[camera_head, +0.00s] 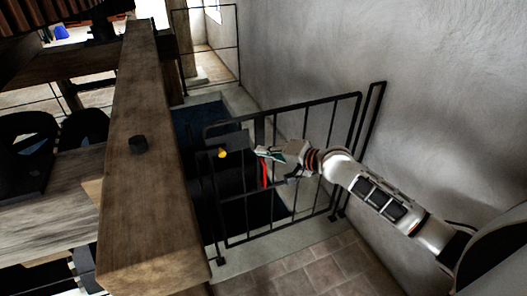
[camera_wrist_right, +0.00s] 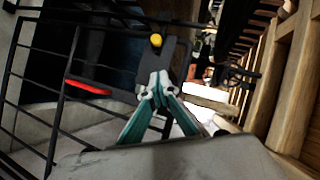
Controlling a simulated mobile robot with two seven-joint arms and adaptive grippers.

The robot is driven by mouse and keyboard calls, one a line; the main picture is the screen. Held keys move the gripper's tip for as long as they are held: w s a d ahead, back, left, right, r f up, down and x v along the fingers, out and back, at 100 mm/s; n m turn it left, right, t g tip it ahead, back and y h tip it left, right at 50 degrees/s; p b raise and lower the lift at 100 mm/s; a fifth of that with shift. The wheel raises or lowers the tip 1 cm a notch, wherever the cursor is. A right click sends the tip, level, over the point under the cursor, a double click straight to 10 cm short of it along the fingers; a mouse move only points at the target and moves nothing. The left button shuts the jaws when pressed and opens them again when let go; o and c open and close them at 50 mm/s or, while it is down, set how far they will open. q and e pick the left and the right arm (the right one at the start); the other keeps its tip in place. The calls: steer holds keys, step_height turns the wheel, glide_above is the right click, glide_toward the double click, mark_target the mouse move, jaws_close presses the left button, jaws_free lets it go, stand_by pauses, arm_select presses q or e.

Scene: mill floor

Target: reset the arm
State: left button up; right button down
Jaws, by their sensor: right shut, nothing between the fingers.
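My right arm reaches in from the right in the head view, stretched out toward a black metal gate (camera_head: 305,118). My right gripper (camera_head: 260,152) is at the gate's upper part, its fingers pointing left. In the right wrist view the teal-sided fingers (camera_wrist_right: 158,90) meet at their tips, shut with nothing between them. A yellow knob (camera_head: 222,153) on a dark plate lies just left of the fingertips in the head view; a gap shows between them. The knob also shows beyond the tips in the wrist view (camera_wrist_right: 155,40). My left gripper is out of view.
A red bar (camera_head: 265,173) is on the gate just below my gripper. A thick wooden beam (camera_head: 150,170) stands left of the gate. A grey plaster wall (camera_head: 420,70) runs along the right, close to my arm. Tiled floor (camera_head: 310,265) lies in front, with a dark opening behind the gate.

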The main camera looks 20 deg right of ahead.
stand_by(0.3)
steer(key=s+a+f+n+h, duration=0.1)
steer(key=s+a+f+n, duration=0.2)
steer(key=s+f, duration=0.65)
steer(key=s+f+n+g+h, duration=0.1)
steer(key=s+f+n, duration=0.3)
steer(key=s+f, duration=0.4)
steer(key=s+f+n+h, duration=0.3)
steer(key=s+f, duration=0.5)
steer(key=s, duration=0.8)
steer(key=shift+d+f+n+g+h, duration=0.2)
steer(key=shift+f+n+g+h, duration=0.15)
steer(key=shift+n, duration=0.55)
